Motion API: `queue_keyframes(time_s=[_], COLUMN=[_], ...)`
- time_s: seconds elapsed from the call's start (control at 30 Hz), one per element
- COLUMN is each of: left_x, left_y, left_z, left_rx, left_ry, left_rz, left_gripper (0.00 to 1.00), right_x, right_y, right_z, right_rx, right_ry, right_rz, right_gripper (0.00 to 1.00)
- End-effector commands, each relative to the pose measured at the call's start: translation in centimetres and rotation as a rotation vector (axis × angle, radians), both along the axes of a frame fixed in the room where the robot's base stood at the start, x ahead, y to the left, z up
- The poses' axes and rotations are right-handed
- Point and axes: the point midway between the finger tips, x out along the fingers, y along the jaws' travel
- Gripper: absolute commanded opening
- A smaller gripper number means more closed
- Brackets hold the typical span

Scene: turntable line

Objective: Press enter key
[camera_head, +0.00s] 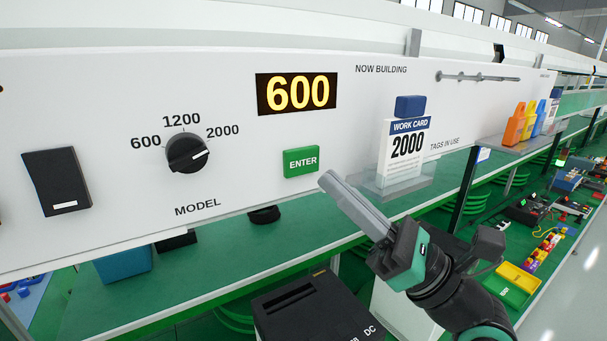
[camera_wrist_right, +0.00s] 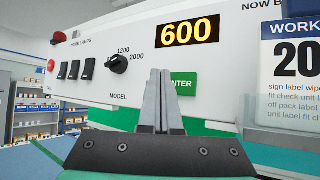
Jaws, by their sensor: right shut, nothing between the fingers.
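The green ENTER key (camera_head: 301,161) is on the white panel, below the display (camera_head: 297,92), which reads 600 in yellow. My right gripper (camera_head: 327,180) is shut and empty, its fingertips just below and right of the key in the head view. In the right wrist view the key (camera_wrist_right: 183,83) is partly hidden behind the shut fingers (camera_wrist_right: 160,75). I cannot tell whether the fingertips touch the panel. The black MODEL knob (camera_head: 187,153) has its white mark toward the 2000 side. The work card (camera_head: 403,150) reads 2000. My left gripper is not in view.
A black rocker switch (camera_head: 57,181) is on the panel's left. The work card stands in a clear holder (camera_head: 405,183) right of the key. Orange, yellow and blue tags (camera_head: 514,125) sit farther right. A black box (camera_head: 312,310) is below the panel. The panel around the key is clear.

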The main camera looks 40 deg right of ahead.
Motion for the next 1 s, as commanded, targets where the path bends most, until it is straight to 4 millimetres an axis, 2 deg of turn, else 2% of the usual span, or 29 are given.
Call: queue_keyframes(time_s=[0.07, 0.3, 1.0], left_x=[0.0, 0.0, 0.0], left_y=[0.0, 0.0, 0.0], left_z=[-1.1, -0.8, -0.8], left_rx=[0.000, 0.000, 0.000], left_ry=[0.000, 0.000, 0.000], left_rz=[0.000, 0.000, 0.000], left_gripper=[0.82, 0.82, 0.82], right_x=[1.1, 3.3, 3.6], right_y=[-0.1, -0.7, -0.7], right_z=[-0.3, 0.0, 0.0], right_rx=[-0.001, -0.001, -0.001], right_ry=[-0.001, 0.000, 0.000], right_rz=[0.002, 0.002, 0.001], right_gripper=[0.00, 0.00, 0.00])
